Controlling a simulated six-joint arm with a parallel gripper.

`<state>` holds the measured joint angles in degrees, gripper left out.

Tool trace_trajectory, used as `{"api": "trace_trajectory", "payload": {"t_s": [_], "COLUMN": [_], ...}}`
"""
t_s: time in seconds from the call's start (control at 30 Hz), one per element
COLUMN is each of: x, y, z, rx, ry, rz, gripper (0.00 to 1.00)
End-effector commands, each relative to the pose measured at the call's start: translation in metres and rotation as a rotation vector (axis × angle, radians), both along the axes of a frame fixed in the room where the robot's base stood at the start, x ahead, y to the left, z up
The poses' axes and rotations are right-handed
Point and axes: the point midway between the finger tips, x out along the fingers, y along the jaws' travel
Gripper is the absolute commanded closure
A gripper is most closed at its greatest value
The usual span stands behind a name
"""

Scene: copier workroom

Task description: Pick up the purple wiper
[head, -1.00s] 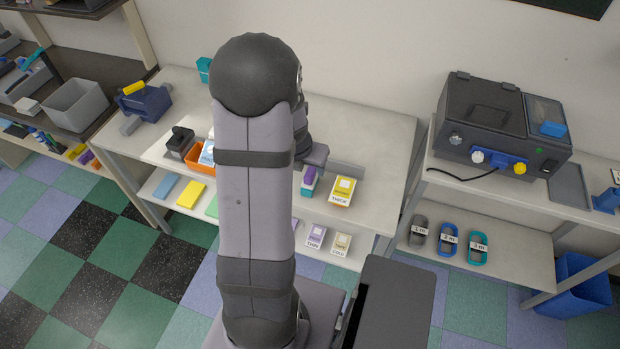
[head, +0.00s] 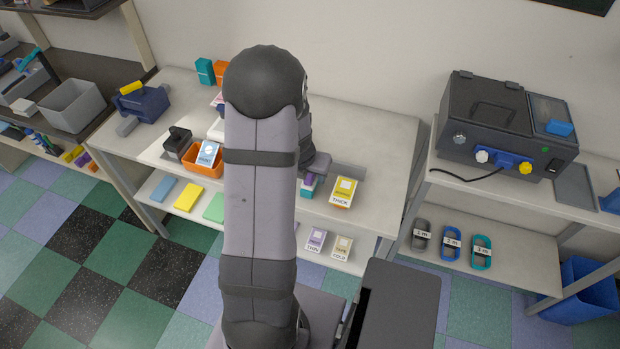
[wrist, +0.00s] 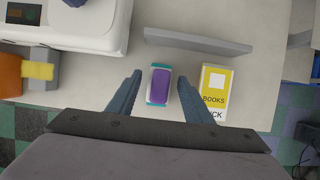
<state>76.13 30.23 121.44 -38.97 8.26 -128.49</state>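The purple wiper (wrist: 160,86), a small purple block with a teal base or edge, lies on the pale tabletop. In the head view the wiper (head: 308,186) is partly hidden under my wrist. My gripper (wrist: 160,74) is open, one finger on each side of the wiper with gaps between. The fingers point past it toward the grey upright strip. Whether the fingertips are down at its height is hard to tell. In the head view my arm hides the fingers.
A yellow box (wrist: 214,92) marked "BOOKS" stands close right of the right finger. A grey upright strip (wrist: 198,41) is just beyond. A white machine (wrist: 65,25) and an orange bin (wrist: 10,76) are at left. The table (head: 385,150) is clear at right.

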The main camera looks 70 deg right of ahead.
Motion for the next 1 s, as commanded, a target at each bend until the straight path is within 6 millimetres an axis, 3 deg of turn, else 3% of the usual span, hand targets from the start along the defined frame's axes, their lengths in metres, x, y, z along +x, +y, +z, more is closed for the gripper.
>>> {"api": "trace_trajectory", "payload": {"t_s": [0.03, 0.13, 0.17, 0.57, 1.0], "x": [0.000, 0.000, 0.000, 0.000, 0.000], "y": [0.000, 0.000, 0.000, 0.000, 0.000], "z": [0.000, 0.000, 0.000, 0.008, 0.068], "rx": [0.000, 0.000, 0.000, -0.001, -0.002], "ry": [0.000, 0.000, 0.000, 0.000, 0.001], "rz": [0.000, 0.000, 0.000, -0.001, -0.001], "gripper": [0.68, 0.91, 0.93, 0.93, 0.93]}}
